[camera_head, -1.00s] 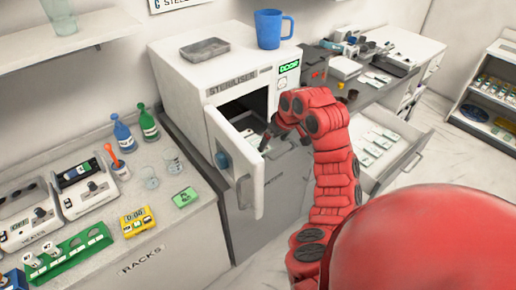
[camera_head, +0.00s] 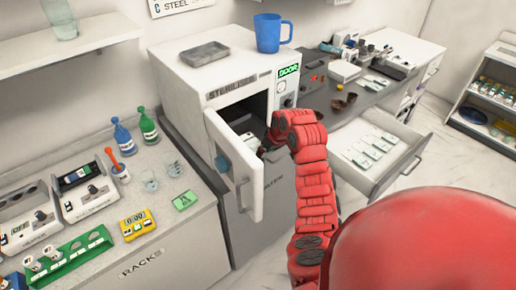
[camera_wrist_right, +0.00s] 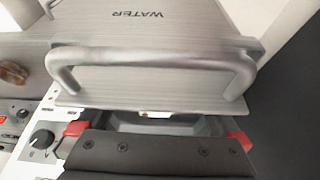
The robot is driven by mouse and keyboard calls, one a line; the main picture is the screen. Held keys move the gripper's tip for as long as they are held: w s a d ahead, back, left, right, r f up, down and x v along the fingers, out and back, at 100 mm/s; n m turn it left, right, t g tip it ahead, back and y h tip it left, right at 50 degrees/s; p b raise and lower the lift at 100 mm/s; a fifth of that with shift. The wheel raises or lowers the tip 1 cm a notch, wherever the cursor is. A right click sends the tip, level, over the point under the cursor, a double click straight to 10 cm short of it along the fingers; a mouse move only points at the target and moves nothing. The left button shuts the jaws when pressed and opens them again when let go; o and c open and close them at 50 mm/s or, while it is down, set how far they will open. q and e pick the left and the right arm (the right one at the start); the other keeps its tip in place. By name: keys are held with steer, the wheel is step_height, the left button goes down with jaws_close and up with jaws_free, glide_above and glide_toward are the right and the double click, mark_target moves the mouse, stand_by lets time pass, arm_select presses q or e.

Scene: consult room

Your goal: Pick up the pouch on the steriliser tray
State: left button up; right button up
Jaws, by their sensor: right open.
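The white steriliser (camera_head: 215,72) stands on the counter with its door (camera_head: 232,165) swung open towards me. My right arm reaches to the opening, and my right gripper (camera_head: 264,150) is at its lower right edge, partly hidden by the arm. In the right wrist view my right gripper (camera_wrist_right: 158,134) is open, its red fingertips wide apart. A grey tray-like surface (camera_wrist_right: 190,125) shows between them, with a small pale bit at its edge. I cannot tell whether this is the pouch; no pouch is clearly visible. My left gripper is not in view.
A metal panel marked WATER (camera_wrist_right: 150,25) with a bar handle (camera_wrist_right: 150,57) lies close ahead of the right gripper. A control knob (camera_wrist_right: 40,141) is at its left. A blue mug (camera_head: 268,32) and grey tray (camera_head: 205,53) sit on the steriliser. An open drawer (camera_head: 375,155) is at right.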

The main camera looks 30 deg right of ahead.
steer(key=c, duration=1.2)
steer(key=shift+r, duration=0.15)
